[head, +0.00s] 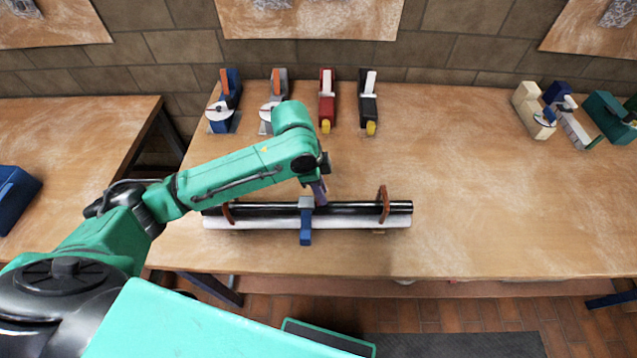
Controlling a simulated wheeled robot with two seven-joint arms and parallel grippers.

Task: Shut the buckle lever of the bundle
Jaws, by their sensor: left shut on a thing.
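The bundle (260,212) lies across the table, a black tube and a white tube side by side, with brown bands near both ends. A blue strap (305,236) with a grey buckle (305,203) wraps its middle. My left gripper (319,188) points down just right of the buckle, at the far side of the black tube. It is shut on a small purplish part that looks like the buckle lever; the wrist and fingers hide most of it. The lever's exact angle cannot be made out. My right gripper is out of view.
Several tape dispensers or similar tools, among them a red one (327,97) and a black one (368,100), stand along the table's back edge. More tools, including a green one (607,115), stand at the back right. The wooden table (490,200) is clear right of the bundle.

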